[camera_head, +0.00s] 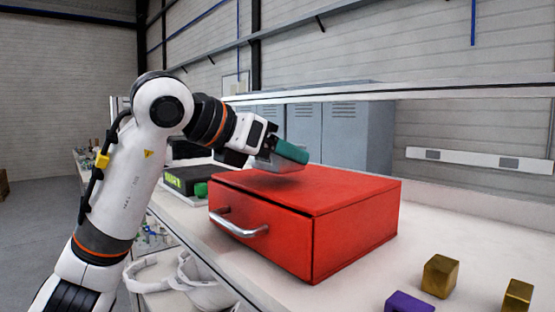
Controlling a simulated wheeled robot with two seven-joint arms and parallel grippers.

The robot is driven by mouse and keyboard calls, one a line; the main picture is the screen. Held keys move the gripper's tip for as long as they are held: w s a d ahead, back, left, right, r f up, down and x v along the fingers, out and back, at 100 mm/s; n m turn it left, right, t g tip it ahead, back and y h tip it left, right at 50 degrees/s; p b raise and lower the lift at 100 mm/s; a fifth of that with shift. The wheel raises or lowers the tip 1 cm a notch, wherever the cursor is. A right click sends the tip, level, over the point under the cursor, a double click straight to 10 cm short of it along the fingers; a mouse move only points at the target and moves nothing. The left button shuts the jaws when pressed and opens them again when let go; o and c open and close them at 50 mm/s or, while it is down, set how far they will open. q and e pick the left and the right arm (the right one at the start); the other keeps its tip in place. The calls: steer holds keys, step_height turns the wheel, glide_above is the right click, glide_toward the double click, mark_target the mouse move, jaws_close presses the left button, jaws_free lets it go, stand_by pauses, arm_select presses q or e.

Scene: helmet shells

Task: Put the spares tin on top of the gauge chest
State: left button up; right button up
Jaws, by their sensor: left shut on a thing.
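The gauge chest (345,225) is a red box on the bench with one drawer front and a silver handle, which faces left and toward me. My left gripper (276,148) is shut on a teal object that looks like the spares tin (291,151). The tin is tilted, over the far left part of the chest's top. A grey flat part shows just beneath it, and a dark shadow lies on the red top below. I cannot tell whether anything touches the top. The gripper hides part of the tin. My right gripper is not in view.
Two brass-coloured blocks (440,276) (517,297) and a purple block (409,303) stand at the front right. A dark box with a green display (186,180) is behind the chest at left. White helmet shells (185,285) lie below left. A shelf (400,91) runs above the bench.

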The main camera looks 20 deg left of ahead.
arm_select(q)
steer(key=shift+f, duration=0.9)
steer(key=shift+a+f, duration=0.1)
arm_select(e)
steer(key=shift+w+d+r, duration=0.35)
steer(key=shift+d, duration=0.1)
arm_select(q)
steer(key=shift+f, duration=0.1)
steer(key=o, duration=0.5)
steer(key=shift+f, duration=0.1)
steer(key=o, duration=0.5)
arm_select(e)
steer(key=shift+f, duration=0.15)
